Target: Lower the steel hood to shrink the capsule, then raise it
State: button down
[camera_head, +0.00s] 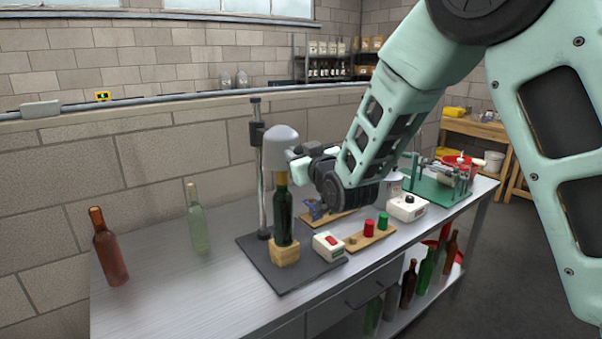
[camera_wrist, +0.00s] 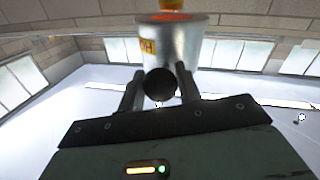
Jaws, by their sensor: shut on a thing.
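The steel hood (camera_head: 281,138) is a grey dome on an upright post (camera_head: 262,180). It sits over the neck of a dark green bottle (camera_head: 284,218), with the gold capsule (camera_head: 282,178) partly showing below its rim. The bottle stands upright on a wooden block (camera_head: 285,252). In the wrist view the hood (camera_wrist: 185,45) appears inverted, with an orange glow in its mouth and the capsule (camera_wrist: 187,6) at the top edge. My gripper (camera_wrist: 160,88) is shut on the hood's round black knob (camera_wrist: 160,82). In the head view my gripper (camera_head: 298,158) is at the hood's right side.
A dark base plate (camera_head: 255,250) carries the stand, and a white box with a red switch (camera_head: 329,246) sits at its right. A brown bottle (camera_head: 109,250) and a pale green bottle (camera_head: 196,220) stand left. A green machine (camera_head: 430,187) stands far right.

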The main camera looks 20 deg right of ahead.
notch_tip(320, 180, up, 4)
jog(key=shift+r, duration=0.15)
jog(key=c, duration=1)
grip_release()
jog(key=shift+r, duration=0.1)
jog(key=shift+f, duration=0.2)
jog(key=shift+s, duration=0.25)
jog(key=shift+s+d+b, duration=0.35)
jog(key=shift+s+b, duration=1)
jog(key=shift+s, duration=1.45)
jog(key=shift+s+d+b, duration=0.3)
jog(key=shift+s+b, duration=1.1)
jog(key=shift+s, duration=1.4)
jog(key=shift+s+d+b, duration=0.35)
jog(key=shift+s+b, duration=1)
jog(key=shift+s, duration=1.45)
